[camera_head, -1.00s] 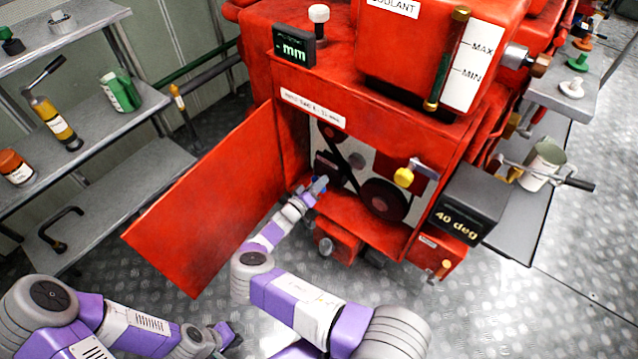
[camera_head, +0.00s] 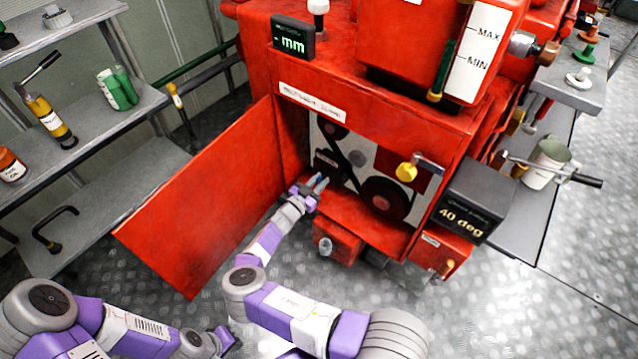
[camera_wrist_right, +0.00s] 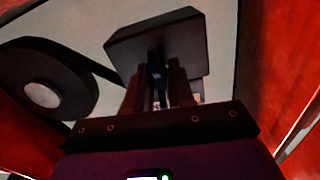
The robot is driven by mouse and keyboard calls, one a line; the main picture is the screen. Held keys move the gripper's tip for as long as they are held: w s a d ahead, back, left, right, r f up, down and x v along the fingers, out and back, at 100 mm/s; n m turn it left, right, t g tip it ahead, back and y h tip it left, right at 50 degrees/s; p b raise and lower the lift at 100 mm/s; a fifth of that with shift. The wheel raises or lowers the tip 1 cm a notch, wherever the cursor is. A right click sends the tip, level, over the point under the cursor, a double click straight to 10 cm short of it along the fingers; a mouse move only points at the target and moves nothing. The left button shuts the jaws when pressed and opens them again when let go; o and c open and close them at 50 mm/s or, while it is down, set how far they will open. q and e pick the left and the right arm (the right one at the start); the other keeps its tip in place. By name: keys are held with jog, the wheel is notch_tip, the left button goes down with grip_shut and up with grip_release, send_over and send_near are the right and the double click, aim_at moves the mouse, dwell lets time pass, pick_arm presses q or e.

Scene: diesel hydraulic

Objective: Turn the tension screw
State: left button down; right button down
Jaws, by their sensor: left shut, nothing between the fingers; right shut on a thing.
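My right gripper (camera_head: 319,184) reaches through the open front of the red machine, at the lower left of the belt compartment. It is shut on what appears to be the tension screw, below a dark block (camera_head: 327,160). The screw itself is mostly hidden by the fingers. In the right wrist view, the right gripper (camera_wrist_right: 160,85) points at the underside of the dark block (camera_wrist_right: 150,45). A dark belt (camera_head: 345,160) runs to a large pulley (camera_head: 385,197), which also shows in the wrist view (camera_wrist_right: 45,92). My left gripper (camera_head: 225,338) is shut and empty, low over the floor.
The red door (camera_head: 205,215) stands open left of my right arm. A "- mm" display (camera_head: 292,37) sits on top; a "40 deg" box (camera_head: 470,205) is at right. A yellow knob (camera_head: 406,172) hangs before the compartment. Shelves (camera_head: 90,195) stand at left.

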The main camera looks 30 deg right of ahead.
jog(key=m, duration=0.3)
jog(key=shift+m, duration=0.6)
jog(key=shift+w+r, duration=0.1)
jog(key=shift+r, duration=0.05)
jog(key=c, duration=1)
grip_release()
jog(key=v, duration=0.7)
jog(key=shift+a+p, duration=0.3)
jog(key=shift+p, duration=0.1)
